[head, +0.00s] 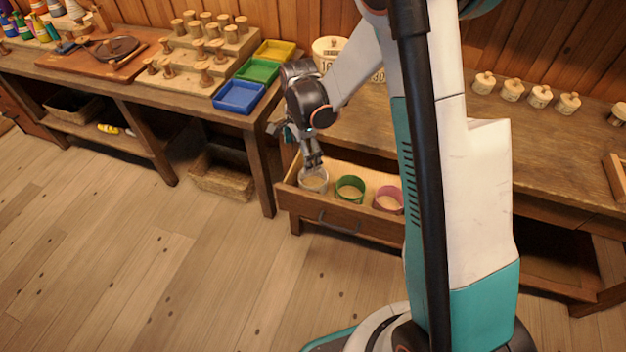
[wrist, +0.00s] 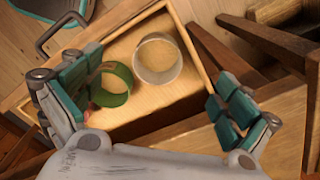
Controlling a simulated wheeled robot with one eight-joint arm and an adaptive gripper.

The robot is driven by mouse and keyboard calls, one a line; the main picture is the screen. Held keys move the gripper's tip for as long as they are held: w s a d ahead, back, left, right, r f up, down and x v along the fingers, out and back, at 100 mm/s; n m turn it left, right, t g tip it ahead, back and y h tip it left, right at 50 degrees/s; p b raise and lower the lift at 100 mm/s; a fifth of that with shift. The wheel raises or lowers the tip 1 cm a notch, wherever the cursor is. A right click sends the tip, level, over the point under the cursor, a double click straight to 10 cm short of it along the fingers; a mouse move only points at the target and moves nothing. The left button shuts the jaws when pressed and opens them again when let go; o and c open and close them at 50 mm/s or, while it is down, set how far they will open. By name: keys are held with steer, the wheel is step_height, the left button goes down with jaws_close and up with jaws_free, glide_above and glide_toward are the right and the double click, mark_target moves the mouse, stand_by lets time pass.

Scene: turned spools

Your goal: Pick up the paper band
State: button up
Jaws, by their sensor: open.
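An open wooden drawer (head: 345,213) holds three round bands in a row. The pale, whitish band (head: 314,184), which looks like the paper one, is at the left end in the head view. A green band (head: 350,196) is in the middle and a pink band (head: 389,205) at the right. My gripper (head: 313,160) points down over the pale band. In the wrist view my open gripper (wrist: 157,95) has the pale band (wrist: 158,77) ahead of the gap between its fingers, apparently untouched. The green band (wrist: 112,99) is beside the left finger, which mostly hides the pink one.
The drawer's walls stand close around the bands. The workbench top (head: 370,140) is above and behind the drawer. Blue (head: 239,97), green (head: 258,71) and yellow (head: 275,51) trays sit on the left bench beside wooden spools. A basket (head: 222,177) is under that bench. The front floor is open.

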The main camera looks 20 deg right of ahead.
steer(key=d+m, duration=0.2)
steer(key=m, duration=0.5)
steer(key=m+b, duration=0.2)
steer(key=m, duration=0.5)
glide_toward(312, 177)
steer(key=s, duration=0.4)
steer(key=shift+w+a+f+b, duration=0.15)
steer(key=shift+f+b, duration=0.3)
steer(key=shift+f, duration=0.45)
steer(key=shift+a+f+b, duration=0.2)
steer(key=shift+f+b, duration=0.3)
steer(key=shift+f, duration=0.35)
steer(key=shift+w+a+f+b, duration=0.15)
steer(key=shift+f+b, duration=0.3)
steer(key=shift+f, duration=0.45)
steer(key=shift+s+r, duration=0.1)
steer(key=c, duration=0.8)
steer(key=shift+c, duration=0.2)
